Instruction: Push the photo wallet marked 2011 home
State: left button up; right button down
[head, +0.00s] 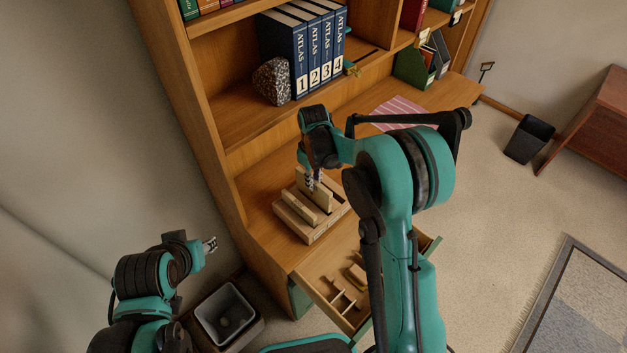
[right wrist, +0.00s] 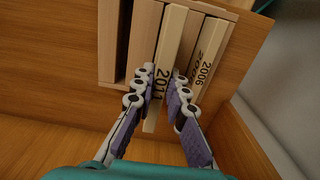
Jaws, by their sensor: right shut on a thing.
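The photo wallet marked 2011 (right wrist: 167,50) is a pale, thin block in the right wrist view. It stands in a wooden holder (right wrist: 111,45) and sticks out further than the wallets beside it. My right gripper (right wrist: 160,92) is shut on it, one finger on each side near the 2011 mark. In the head view my right gripper (head: 313,183) is over the holder (head: 322,229), partly hiding the wallets.
Atlas volumes (head: 311,50) and a speckled stone (head: 272,82) stand on the shelf above. An open drawer (head: 327,293) with dividers lies below the holder. A grey bin (head: 225,313) stands lower left. A pink striped cloth (head: 403,112) lies to the right.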

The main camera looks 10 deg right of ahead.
aim_at(313, 192)
jog(key=shift+f+b, duration=1.25)
jog(key=shift+f, duration=0.3)
jog(key=shift+b, duration=0.35)
dwell(1.3)
jog(key=shift+f+b, duration=1)
jog(key=shift+f, duration=0.35)
dwell(0.5)
jog(key=c, duration=1.5)
grip_release()
jog(key=shift+o, duration=0.2)
notch_tip(313, 192, up, 12)
